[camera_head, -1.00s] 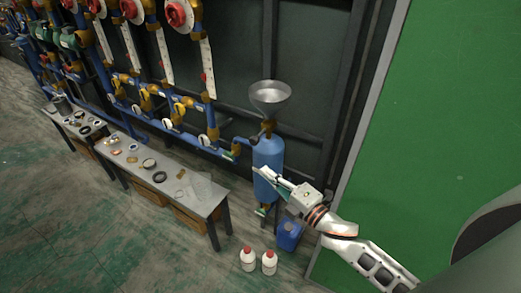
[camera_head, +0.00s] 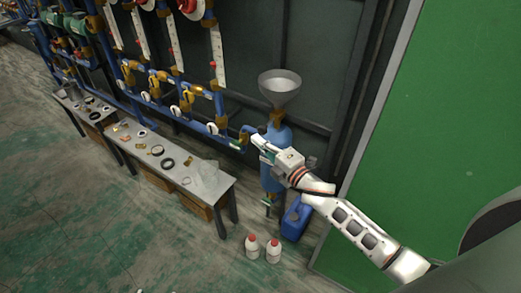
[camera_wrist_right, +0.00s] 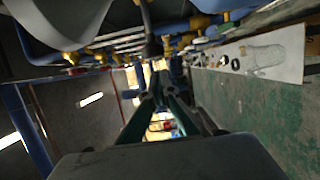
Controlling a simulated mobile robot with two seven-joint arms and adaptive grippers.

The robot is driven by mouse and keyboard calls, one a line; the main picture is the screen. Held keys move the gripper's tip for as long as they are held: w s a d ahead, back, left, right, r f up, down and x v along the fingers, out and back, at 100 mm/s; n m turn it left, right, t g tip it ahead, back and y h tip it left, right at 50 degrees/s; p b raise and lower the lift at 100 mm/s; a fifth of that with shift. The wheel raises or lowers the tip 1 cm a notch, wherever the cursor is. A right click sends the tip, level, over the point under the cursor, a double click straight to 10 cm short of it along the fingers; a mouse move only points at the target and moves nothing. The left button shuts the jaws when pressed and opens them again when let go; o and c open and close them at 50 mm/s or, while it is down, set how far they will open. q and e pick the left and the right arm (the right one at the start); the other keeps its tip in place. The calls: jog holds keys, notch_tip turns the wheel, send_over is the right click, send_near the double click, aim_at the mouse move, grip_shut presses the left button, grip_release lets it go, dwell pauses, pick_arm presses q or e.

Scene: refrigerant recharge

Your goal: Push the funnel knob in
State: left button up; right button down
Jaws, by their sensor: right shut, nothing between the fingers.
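The grey metal funnel (camera_head: 280,84) stands upright on top of a blue tank (camera_head: 274,184), joined to it by a brass fitting (camera_head: 277,117). In the right wrist view the funnel (camera_wrist_right: 62,22) fills the upper left, and a dark stem with a rounded end (camera_wrist_right: 152,46), perhaps the knob, hangs just beyond the fingertips. My right gripper (camera_head: 257,141) is shut and empty, in front of the tank's upper part and below the funnel. Its closed fingers (camera_wrist_right: 157,76) also show in the wrist view. I cannot tell whether they touch the knob. My left gripper is not in view.
A grey workbench (camera_head: 218,187) with small rings and parts stands left of the tank. Blue pipes (camera_head: 190,117) run behind the bench. A green panel (camera_head: 430,130) is on the right.

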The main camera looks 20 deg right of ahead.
aim_at(268, 125)
jog(key=shift+w+d, duration=0.5)
jog(key=shift+d, duration=0.25)
jog(key=shift+w+d+r, duration=0.1)
jog(key=shift+w+d, duration=0.9)
jog(key=shift+d, duration=0.3)
